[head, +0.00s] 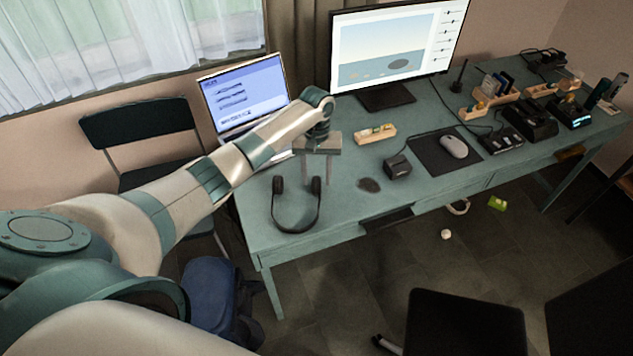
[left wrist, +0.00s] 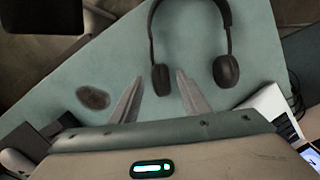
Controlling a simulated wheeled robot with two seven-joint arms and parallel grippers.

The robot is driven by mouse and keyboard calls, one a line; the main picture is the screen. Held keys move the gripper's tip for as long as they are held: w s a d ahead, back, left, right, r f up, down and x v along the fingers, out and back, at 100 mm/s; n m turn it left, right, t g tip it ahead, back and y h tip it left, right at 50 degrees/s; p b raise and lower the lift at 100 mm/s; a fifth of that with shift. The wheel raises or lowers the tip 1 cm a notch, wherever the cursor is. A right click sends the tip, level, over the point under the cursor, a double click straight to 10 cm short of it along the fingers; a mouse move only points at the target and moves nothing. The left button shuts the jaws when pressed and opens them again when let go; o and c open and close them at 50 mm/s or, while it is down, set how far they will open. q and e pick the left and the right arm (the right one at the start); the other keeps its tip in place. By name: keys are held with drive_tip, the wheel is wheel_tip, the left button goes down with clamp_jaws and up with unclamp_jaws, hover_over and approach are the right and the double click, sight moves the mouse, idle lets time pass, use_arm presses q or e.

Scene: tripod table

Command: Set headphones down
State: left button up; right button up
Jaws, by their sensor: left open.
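Black headphones (head: 278,185) lie on the teal desk (head: 352,217) near its left front part, with the band toward the front edge. In the left wrist view the headphones (left wrist: 226,71) show both ear cups and part of the band; the top of the band is cut off. My left gripper (head: 317,181) is open over the desk, just behind the headphones, fingers pointing down. In the left wrist view the gripper's fingertips (left wrist: 159,77) appear on either side of one ear cup. I cannot tell whether they touch it. My right gripper is not in view.
A laptop (head: 243,92) stands behind the left arm. A wooden block holder (head: 375,134), a small dark box (head: 398,167), a dark round patch (head: 369,185) and a mouse (head: 454,146) on a mat lie to the right. A monitor (head: 387,97) stands at the back. A chair (head: 452,325) stands in front.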

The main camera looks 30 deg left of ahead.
use_arm(q)
wheel_tip(320, 180, up, 9)
drive_tip(key=w+b, duration=0.1)
drive_tip(key=shift+a+b, duration=0.3)
drive_tip(key=shift+b, duration=0.05)
drive_tip(key=shift+r, duration=0.1)
